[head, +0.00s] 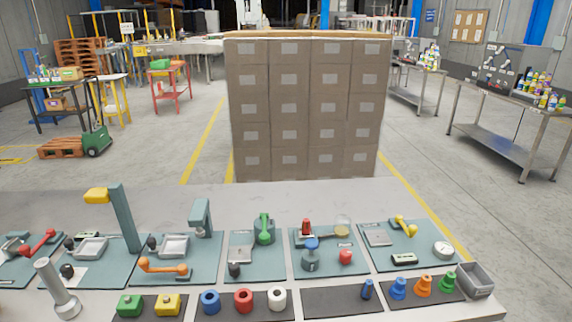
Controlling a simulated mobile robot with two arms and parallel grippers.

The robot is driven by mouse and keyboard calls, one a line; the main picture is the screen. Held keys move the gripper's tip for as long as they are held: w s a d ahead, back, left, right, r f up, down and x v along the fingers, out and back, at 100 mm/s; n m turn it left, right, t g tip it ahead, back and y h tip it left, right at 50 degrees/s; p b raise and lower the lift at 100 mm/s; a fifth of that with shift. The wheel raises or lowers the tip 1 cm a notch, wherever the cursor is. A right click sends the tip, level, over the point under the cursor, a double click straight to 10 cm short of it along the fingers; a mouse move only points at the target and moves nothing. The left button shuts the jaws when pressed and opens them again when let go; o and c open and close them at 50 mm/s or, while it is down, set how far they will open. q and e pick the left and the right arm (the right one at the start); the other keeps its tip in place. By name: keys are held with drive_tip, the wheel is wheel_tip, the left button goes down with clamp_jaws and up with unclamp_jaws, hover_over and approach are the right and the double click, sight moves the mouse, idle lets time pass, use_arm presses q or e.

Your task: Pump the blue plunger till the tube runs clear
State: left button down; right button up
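The blue plunger (311,243) is a blue cap on a grey-blue round body. It stands upright on a teal panel (300,233) near the middle right of the bench. A red knob-like part (306,227) is behind it, and a red part (346,256) is to its right. A small pale yellow round part (342,228) sits at the panel's back right. I cannot make out the tube or whether its contents are clear. Neither of my grippers is in view.
Neighbouring teal panels hold a green-handled device (264,228) to the left and a yellow lever (405,226) to the right. In front are a dark tray with a blue peg (367,290) and coloured rings (243,299). Stacked boxes (305,110) stand behind the bench.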

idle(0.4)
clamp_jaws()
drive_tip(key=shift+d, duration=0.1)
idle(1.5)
